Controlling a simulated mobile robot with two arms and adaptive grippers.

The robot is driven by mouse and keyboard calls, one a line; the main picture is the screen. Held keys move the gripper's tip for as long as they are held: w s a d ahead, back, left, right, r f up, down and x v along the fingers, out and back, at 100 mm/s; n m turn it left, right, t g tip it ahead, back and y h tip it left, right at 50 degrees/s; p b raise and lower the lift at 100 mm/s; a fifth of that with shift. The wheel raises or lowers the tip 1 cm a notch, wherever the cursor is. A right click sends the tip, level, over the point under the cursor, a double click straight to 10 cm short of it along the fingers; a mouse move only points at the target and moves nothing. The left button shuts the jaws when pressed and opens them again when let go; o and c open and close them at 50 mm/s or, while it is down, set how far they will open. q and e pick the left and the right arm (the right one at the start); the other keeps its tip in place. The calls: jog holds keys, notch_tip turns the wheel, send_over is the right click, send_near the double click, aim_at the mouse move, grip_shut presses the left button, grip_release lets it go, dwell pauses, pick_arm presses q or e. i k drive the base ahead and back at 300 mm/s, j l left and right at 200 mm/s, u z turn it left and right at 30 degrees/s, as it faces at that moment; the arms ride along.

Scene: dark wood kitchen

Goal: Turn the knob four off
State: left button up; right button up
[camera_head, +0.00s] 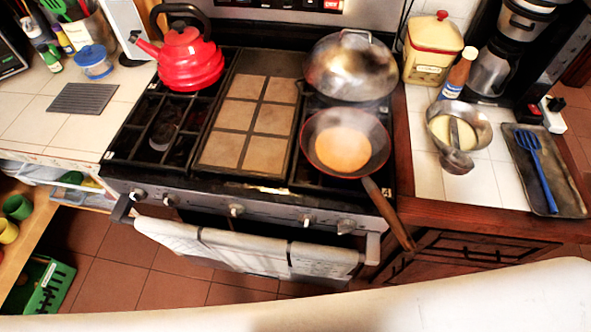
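Counted from the left, knob four is the one right of the middle. Neither of my grippers is in view.
A frying pan (343,146) sits front right; its handle (388,213) sticks out past the stove front near the far right knob. Towels (245,250) hang on the oven rail below the knobs. A red kettle (187,60) and a lidded pan (350,66) stand behind.

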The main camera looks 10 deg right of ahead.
aim_at(345, 227)
jog(key=z, duration=0.75)
jog(key=k+l, duration=0.1)
